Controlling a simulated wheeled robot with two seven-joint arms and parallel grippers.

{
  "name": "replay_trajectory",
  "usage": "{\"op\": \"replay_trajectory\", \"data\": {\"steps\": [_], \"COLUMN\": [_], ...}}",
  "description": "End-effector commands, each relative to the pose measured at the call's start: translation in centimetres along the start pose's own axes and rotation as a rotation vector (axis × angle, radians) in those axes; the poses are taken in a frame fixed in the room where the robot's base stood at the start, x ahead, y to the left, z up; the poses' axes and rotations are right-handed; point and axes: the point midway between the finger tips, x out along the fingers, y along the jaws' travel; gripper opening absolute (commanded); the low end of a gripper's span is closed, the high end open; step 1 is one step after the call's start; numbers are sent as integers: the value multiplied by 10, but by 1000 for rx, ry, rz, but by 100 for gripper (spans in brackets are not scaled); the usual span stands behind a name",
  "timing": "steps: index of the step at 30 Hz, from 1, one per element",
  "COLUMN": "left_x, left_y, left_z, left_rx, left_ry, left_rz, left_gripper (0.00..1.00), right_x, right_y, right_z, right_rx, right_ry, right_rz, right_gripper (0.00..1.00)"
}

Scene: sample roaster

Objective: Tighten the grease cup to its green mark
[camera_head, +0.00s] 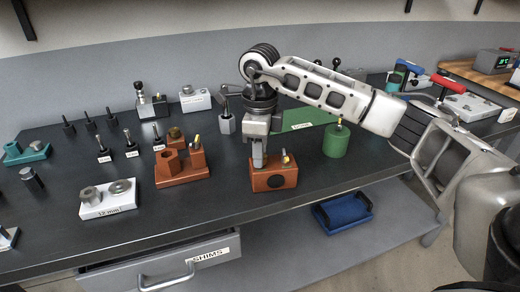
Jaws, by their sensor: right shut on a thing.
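An orange-brown block (274,179) with a dark round spot on its front face stands near the table's front edge. My right gripper (258,163) points straight down at the left part of its top and is shut. The grease cup appears to be between its fingers, which hide it almost wholly. A small pointer with a yellowish tip (285,157) stands on the block just right of the fingers. I cannot make out a green mark on the cup. My left gripper is out of view.
An orange-brown fixture (178,180) stands to the left, a green cylinder (337,142) to the right. A white plate with metal discs (107,199) lies at front left. Several small tools stand behind. Below are an open SHIMS drawer (160,268) and a blue tray (343,213).

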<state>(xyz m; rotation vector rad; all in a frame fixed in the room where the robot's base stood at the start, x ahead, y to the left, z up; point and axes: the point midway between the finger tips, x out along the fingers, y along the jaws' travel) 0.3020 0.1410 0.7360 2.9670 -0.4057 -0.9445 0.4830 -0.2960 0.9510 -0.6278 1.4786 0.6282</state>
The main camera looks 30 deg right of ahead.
Motion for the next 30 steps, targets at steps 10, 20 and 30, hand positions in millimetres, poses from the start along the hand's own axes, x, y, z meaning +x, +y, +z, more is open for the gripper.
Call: {"op": "replay_trajectory", "data": {"steps": [10,20,30], "left_x": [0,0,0], "left_y": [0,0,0], "left_z": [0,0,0], "left_rx": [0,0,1], "left_ry": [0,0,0], "left_rz": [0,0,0], "left_gripper": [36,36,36], "right_x": [-1,-1,-1], "right_y": [0,0,0], "right_z": [0,0,0], "right_rx": [-2,-2,-2], "right_ry": [-2,-2,-2], "right_rz": [-1,-1,-1], "right_gripper": [5,5,50]}}
